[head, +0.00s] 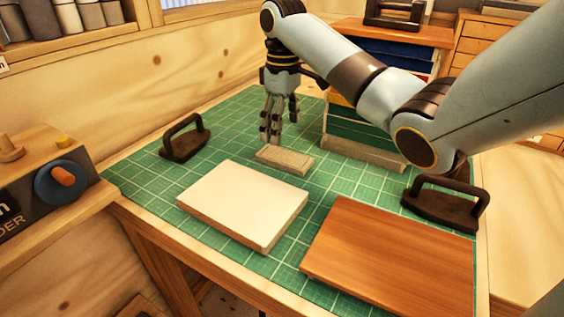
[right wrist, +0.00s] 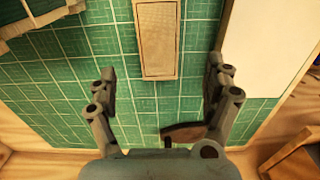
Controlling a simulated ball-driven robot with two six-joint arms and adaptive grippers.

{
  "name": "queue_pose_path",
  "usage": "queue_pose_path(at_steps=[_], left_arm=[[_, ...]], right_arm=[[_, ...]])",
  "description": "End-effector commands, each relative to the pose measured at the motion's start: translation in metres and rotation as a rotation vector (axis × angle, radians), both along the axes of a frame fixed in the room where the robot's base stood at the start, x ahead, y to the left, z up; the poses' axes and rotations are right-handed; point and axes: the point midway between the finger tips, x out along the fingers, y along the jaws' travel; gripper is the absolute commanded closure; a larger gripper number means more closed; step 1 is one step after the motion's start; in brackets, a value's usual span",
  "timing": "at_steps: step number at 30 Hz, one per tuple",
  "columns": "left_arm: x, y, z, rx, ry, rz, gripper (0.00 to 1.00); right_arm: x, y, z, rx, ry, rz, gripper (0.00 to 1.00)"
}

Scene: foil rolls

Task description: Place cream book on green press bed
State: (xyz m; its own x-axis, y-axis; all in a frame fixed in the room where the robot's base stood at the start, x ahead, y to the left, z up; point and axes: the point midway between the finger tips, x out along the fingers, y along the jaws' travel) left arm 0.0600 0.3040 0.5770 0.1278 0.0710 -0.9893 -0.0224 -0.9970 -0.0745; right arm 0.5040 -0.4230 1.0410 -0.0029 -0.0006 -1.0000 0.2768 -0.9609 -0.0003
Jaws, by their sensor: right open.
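A large cream-topped slab with brown edges (head: 243,203), which looks like the cream book, lies flat on the green gridded mat (head: 335,190). A smaller beige block (head: 285,160) lies behind it; I cannot tell for sure which is the cream book. No separate green press bed can be told from the green mat. My right gripper (head: 280,128) is open and points down just behind and above the beige block. In the right wrist view its fingers (right wrist: 162,75) are apart and empty, with the beige block (right wrist: 158,38) beyond them and the cream slab (right wrist: 275,40) at right. My left gripper is out of view.
A brown wooden board (head: 395,250) lies at the front right. Dark handled weights stand at left (head: 185,138) and right (head: 446,204). A stack of coloured layers (head: 370,135) stands behind my right arm. Green mat is bare between the left weight and the beige block.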

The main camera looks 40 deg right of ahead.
Motion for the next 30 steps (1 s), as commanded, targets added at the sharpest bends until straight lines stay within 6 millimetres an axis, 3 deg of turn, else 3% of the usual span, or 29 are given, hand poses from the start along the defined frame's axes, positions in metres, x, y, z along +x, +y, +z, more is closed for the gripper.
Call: queue_pose_path(at_steps=[4, 8, 14, 18, 25, 30], left_arm=[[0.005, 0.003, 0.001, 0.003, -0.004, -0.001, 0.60], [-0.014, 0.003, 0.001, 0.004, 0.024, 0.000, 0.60], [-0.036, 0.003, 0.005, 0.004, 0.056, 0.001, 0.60], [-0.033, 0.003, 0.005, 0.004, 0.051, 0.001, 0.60], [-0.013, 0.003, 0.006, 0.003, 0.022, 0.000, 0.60], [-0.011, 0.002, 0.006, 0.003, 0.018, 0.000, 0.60]], right_arm=[[0.000, 0.000, -0.020, 0.002, 0.002, -0.001, 0.15], [0.000, 0.000, -0.029, 0.002, 0.001, 0.000, 0.15], [0.000, -0.002, -0.060, 0.001, 0.002, -0.001, 0.15], [0.000, -0.002, -0.075, 0.001, 0.001, 0.002, 0.15], [0.000, -0.002, -0.077, 0.000, 0.000, 0.002, 0.15], [0.000, -0.002, -0.076, 0.000, 0.000, 0.002, 0.36]])
